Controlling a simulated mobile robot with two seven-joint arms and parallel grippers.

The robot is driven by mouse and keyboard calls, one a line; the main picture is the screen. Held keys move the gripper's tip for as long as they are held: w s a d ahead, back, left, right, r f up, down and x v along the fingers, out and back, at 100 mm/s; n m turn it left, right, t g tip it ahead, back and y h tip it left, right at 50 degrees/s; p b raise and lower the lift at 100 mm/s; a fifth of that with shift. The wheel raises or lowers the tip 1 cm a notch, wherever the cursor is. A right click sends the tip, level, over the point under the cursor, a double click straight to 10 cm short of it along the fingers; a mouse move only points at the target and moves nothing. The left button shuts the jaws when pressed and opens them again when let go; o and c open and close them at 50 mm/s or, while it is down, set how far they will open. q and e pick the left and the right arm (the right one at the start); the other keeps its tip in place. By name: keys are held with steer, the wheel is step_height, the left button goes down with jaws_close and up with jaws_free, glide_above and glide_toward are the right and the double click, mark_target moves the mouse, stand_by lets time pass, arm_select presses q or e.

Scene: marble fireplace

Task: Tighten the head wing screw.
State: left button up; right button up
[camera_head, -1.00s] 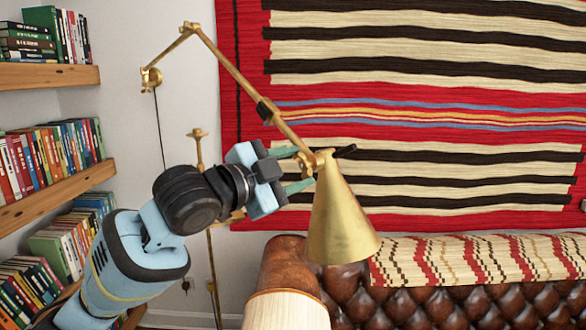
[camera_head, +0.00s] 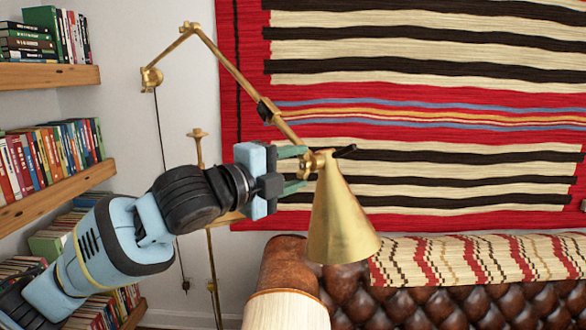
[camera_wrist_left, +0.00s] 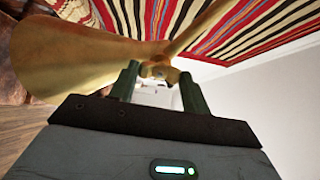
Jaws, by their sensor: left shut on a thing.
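The brass wall lamp's cone-shaped head (camera_head: 340,222) hangs from the end of its jointed arm (camera_head: 235,72). The head wing screw (camera_head: 306,166) is at the joint where the arm meets the head. My left gripper (camera_head: 304,167) reaches in from the left, with its green fingers at this joint. In the left wrist view the fingers stand on either side of the brass screw (camera_wrist_left: 158,70), and the gripper is shut on it. The fingers partly hide the screw. The lamp head also shows in this view (camera_wrist_left: 60,55). My right gripper is out of view.
Bookshelves (camera_head: 55,185) stand at the left. A brown leather sofa (camera_head: 430,300) with a patterned throw (camera_head: 470,258) is below the lamp. A striped rug (camera_head: 430,60) hangs on the wall behind. A thin brass stand (camera_head: 212,270) is behind my arm.

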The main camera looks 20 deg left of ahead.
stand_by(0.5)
arm_select(q)
steer(key=o, duration=1)
steer(key=v, duration=0.8)
steer(key=shift+w, duration=0.1)
